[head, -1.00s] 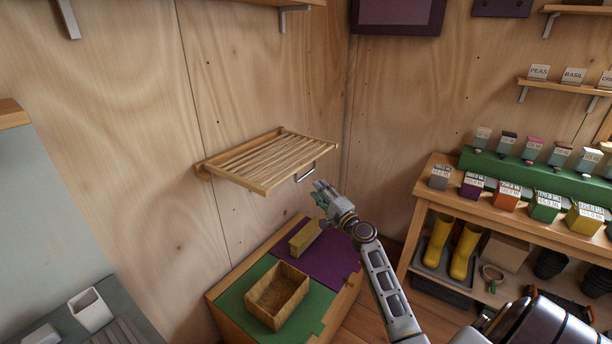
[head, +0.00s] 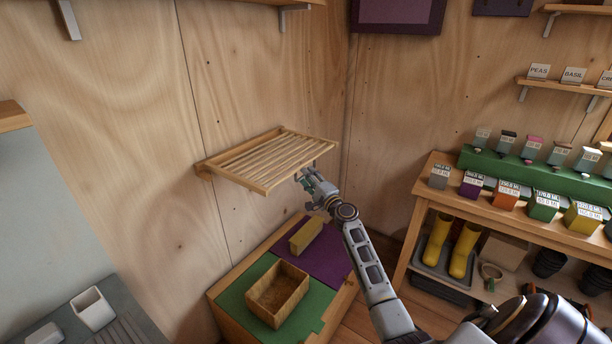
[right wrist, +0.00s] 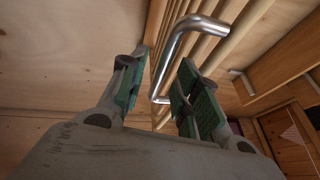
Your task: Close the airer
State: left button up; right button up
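The airer (head: 268,160) is a slatted wooden rack that sticks out from the left wall, folded down roughly level. Its metal bar handle hangs at the front edge; in the head view my right gripper (head: 306,180) mostly covers it. In the right wrist view the handle (right wrist: 192,38) shows as a bent steel bar under the slats, between and beyond the two green-padded fingers of my right gripper (right wrist: 158,90). The fingers are apart, and I cannot see them touching the bar. My left gripper is not in view.
Below the airer stands a wooden chest with a green and purple top (head: 235,299), holding an open wooden box (head: 278,290) and a yellow block (head: 306,236). A bench (head: 425,185) with seed boxes and yellow boots (head: 464,248) is at right.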

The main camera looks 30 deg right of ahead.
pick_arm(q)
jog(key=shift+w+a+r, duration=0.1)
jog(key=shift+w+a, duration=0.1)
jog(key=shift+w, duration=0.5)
pick_arm(e)
jog(key=shift+w+r, duration=0.2)
jog(key=shift+w, duration=0.75)
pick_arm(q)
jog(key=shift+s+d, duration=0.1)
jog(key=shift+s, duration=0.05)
pick_arm(e)
jog(key=shift+c, duration=0.7)
jog(key=c, duration=0.5)
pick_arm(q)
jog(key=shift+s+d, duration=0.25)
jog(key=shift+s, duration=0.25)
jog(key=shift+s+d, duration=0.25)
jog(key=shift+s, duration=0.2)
pick_arm(e)
grip_shut()
